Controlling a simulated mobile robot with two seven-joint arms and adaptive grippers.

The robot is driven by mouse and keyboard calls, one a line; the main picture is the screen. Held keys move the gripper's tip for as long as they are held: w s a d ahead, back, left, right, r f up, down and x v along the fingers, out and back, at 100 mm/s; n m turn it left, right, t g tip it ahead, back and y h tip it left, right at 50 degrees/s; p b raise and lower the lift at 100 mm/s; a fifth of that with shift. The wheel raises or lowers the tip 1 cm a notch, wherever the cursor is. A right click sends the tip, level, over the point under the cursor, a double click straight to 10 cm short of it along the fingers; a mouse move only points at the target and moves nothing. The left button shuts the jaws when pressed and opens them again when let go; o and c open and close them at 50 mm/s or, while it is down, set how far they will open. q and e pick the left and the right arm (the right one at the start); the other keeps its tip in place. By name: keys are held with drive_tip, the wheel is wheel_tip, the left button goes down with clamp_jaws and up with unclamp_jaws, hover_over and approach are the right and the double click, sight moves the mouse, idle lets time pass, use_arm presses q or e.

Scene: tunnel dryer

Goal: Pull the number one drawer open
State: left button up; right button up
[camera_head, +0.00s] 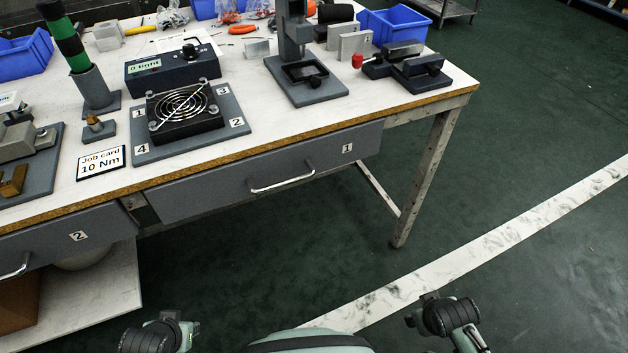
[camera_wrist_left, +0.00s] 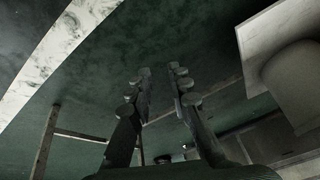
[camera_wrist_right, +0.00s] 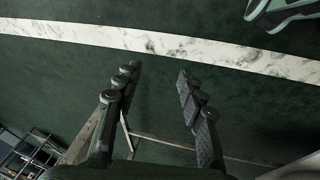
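The number one drawer (camera_head: 270,171) is a grey front under the workbench top, marked with a "1" label. It looks shut. Its silver bar handle (camera_head: 283,182) is at the middle of the front. My left gripper (camera_head: 186,328) is low at the bottom of the head view, well in front of the bench and apart from it. In the left wrist view its fingers (camera_wrist_left: 158,72) are apart with nothing between them. My right gripper (camera_head: 418,308) is low over the floor, right of the drawer. In the right wrist view its fingers (camera_wrist_right: 158,70) are wide apart and empty.
A second drawer (camera_head: 60,240), labelled 2, is at the left with its own handle. The bench top (camera_head: 250,105) carries a fan, a job card, fixtures and blue bins. A bench leg (camera_head: 425,175) stands right of the drawer. The green floor (camera_head: 240,270) before the drawer is clear.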

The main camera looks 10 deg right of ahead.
use_arm(q)
drive_tip(key=w+d+r+n+t+h+b, duration=0.1)
drive_tip(key=w+d+r+t+h+b, duration=0.2)
drive_tip(key=w+d+r, duration=0.4)
drive_tip(key=w+d+r+n+t+h+b, duration=0.1)
drive_tip(key=w+d+r+t+h, duration=0.2)
drive_tip(key=w+d+r+t, duration=0.5)
drive_tip(key=g+h+b, duration=0.2)
drive_tip(key=g+h, duration=0.1)
drive_tip(key=h, duration=0.7)
approach(292, 178)
wheel_tip(292, 178, down, 3)
drive_tip(key=w+d, duration=0.2)
drive_tip(key=d, duration=0.1)
drive_tip(key=shift+r+h, duration=0.5)
drive_tip(key=shift+r, duration=0.7)
drive_tip(key=shift+n, duration=0.3)
drive_tip(key=x, duration=0.6)
drive_tip(key=shift+w, duration=0.35)
use_arm(e)
drive_tip(key=w+a+r+t, duration=0.1)
drive_tip(key=a+r, duration=0.1)
drive_tip(key=r, duration=0.5)
drive_tip(key=w+a+r+t, duration=0.1)
drive_tip(key=a+r+t, duration=0.1)
drive_tip(key=r, duration=0.5)
drive_tip(key=shift+w+a+r+y, duration=0.3)
drive_tip(key=shift+w+a+y, duration=0.1)
drive_tip(key=shift+a, duration=0.1)
